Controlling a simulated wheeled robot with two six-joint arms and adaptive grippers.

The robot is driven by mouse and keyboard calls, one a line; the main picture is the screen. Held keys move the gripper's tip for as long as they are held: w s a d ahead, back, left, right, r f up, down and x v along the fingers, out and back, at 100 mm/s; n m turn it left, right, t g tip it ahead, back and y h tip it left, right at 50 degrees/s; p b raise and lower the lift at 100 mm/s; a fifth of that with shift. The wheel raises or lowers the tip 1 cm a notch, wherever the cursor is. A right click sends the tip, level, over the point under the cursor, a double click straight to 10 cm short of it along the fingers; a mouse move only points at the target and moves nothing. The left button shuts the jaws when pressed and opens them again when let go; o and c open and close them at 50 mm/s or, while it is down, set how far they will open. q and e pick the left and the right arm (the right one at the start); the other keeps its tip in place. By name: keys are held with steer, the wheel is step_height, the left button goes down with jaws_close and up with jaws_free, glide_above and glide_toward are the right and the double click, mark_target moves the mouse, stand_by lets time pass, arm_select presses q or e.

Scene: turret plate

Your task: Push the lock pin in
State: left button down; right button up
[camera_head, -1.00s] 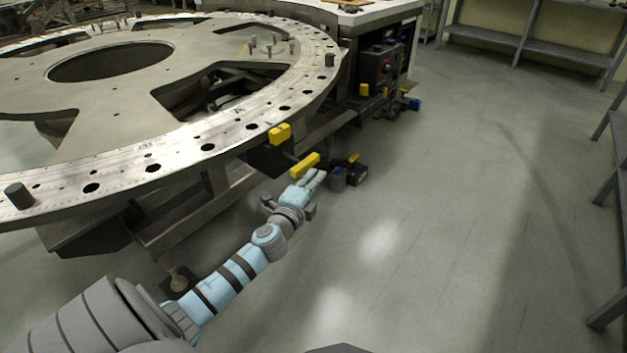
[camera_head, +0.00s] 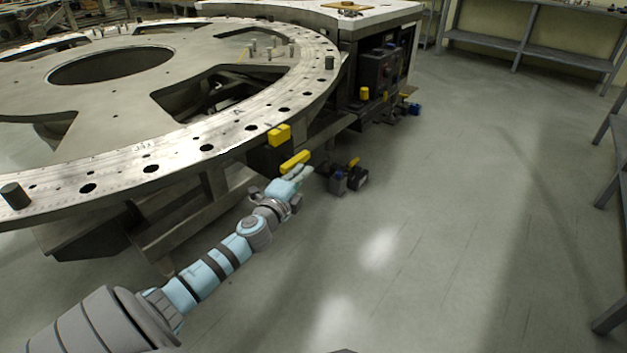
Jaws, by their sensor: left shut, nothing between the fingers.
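The lock pin appears to be the part with the yellow bar handle (camera_head: 295,161), low at the outer edge of the round turret plate (camera_head: 190,142). A dark housing with a yellow block on top (camera_head: 279,134) sits just behind it at the rim. The pin's shaft is hidden. My left gripper (camera_head: 300,173) is shut and empty, with its pale fingers right beside the handle on its near, lower right side. I cannot tell whether they touch it. My right gripper is not in view.
Small dark boxes (camera_head: 350,179) stand on the floor right of my gripper. A machine cabinet (camera_head: 380,75) stands behind the plate. Grey shelving (camera_head: 535,50) lines the back wall. The floor (camera_head: 450,200) on the right is clear.

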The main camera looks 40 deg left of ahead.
arm_select(q)
steer(key=s+d+p, duration=0.1)
steer(key=s+d, duration=0.5)
steer(key=s, duration=0.3)
steer(key=shift+s+d, duration=0.3)
steer(key=shift+d, duration=0.05)
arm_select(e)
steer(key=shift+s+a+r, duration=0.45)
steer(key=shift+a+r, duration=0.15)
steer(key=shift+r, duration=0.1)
